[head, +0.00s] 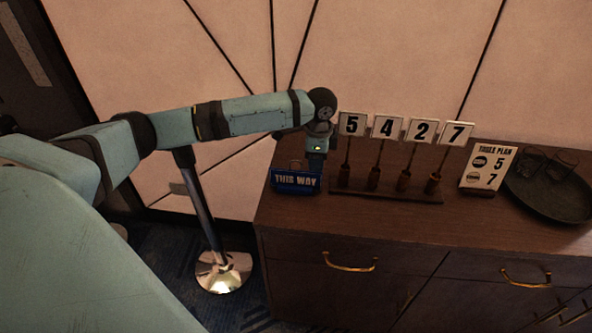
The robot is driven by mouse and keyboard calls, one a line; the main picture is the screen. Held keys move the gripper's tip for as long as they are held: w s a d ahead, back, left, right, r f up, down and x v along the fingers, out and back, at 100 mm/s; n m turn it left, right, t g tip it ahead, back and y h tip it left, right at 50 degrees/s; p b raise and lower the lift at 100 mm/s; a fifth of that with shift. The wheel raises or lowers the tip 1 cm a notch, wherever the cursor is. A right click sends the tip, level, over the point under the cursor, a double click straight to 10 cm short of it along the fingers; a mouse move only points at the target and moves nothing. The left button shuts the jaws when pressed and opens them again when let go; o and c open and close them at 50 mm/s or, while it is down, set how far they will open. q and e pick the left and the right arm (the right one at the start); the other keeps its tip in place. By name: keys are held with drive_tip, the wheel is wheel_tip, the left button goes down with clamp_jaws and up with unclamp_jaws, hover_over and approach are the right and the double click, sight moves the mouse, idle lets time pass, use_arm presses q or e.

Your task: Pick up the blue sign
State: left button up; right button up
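The blue sign (296,181), with white letters reading "THIS WAY", stands near the left end of the dark wooden cabinet top (330,225). My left arm reaches in from the left, and its gripper (316,164) points down at the sign's right end, close to its upper right corner. The fingertips are small and dark here, so I cannot tell whether they are open, shut or touching the sign. My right gripper is not in view.
Number cards on posts (388,128) stand on a wooden base just right of my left gripper. Further right are a table plan card (487,168) and a dark round tray (545,204) with glasses. A chrome-based post (223,271) stands on the floor left of the cabinet.

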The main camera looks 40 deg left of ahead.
sight(317, 191)
use_arm(q)
drive_tip(key=f, duration=0.7)
drive_tip(key=shift+w+d+f, duration=0.15)
drive_tip(key=shift+d+f, duration=0.2)
drive_tip(key=shift+f, duration=0.05)
clamp_jaws()
